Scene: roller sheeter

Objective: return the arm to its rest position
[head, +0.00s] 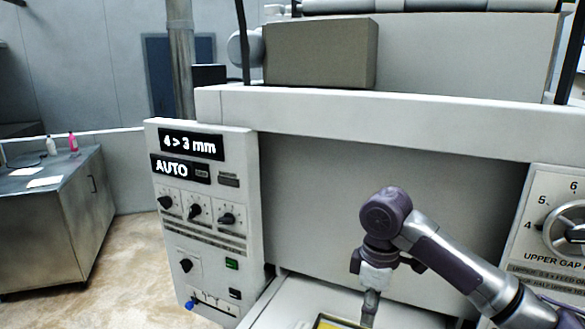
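My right arm comes in from the lower right, and its wrist bends down in front of the roller sheeter (390,170). My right gripper (368,308) points down over the pale surface (300,298) at the bottom of the picture. Its fingers look narrow and close together, but I cannot make out whether they are open or shut. A dark-edged yellow item (330,323) shows at the bottom edge, just left of the fingertips; most of it is cut off. I cannot tell whether the gripper touches it. My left gripper is not in view.
The control panel (205,215) with knobs and displays reading "4 > 3 mm" and "AUTO" stands left of the arm. An upper gap dial (567,232) is at the right. A metal cabinet (50,225) with bottles stands far left. The floor (125,265) between is clear.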

